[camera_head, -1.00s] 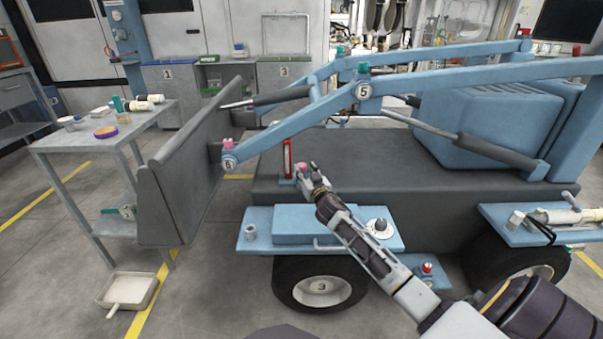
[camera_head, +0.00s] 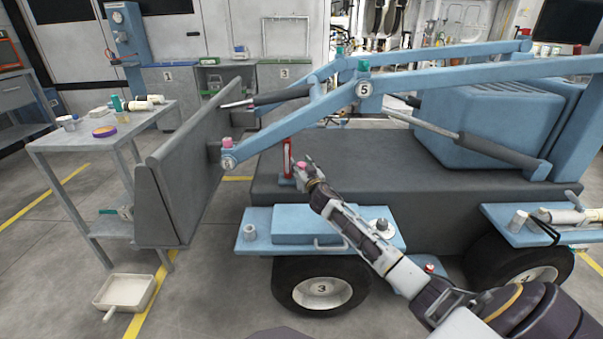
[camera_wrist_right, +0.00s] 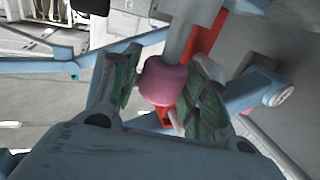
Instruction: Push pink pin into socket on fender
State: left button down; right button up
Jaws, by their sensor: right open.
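My right gripper (camera_head: 303,168) is beside the foot of the red upright part, above the machine's dark deck. A pink pin head (camera_head: 300,169) shows at its fingertips. In the right wrist view the pink head (camera_wrist_right: 165,82) sits between the two green-padded fingers of the right gripper (camera_wrist_right: 165,95), with a grey shaft running up from it. The jaws are open, with a gap at least on the left side. The blue front fender (camera_head: 263,218) carries a short grey cylinder (camera_head: 249,232); I cannot tell if it is the socket. My left gripper is out of view.
The red upright part (camera_head: 287,157) stands close left of the gripper. Another pink-topped pin (camera_head: 227,141) is on the loader arm joint by the grey bucket (camera_head: 178,180). The blue lift arm (camera_head: 310,113) crosses behind. A grey table (camera_head: 75,140) stands left.

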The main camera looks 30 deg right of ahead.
jog(key=shift+c, duration=0.4)
jog(key=c, duration=0.7)
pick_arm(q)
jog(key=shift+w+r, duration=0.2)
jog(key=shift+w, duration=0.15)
pick_arm(e)
jog(key=shift+c, duration=0.2)
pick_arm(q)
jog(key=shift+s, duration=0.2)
pick_arm(e)
jog(key=shift+r, duration=0.2)
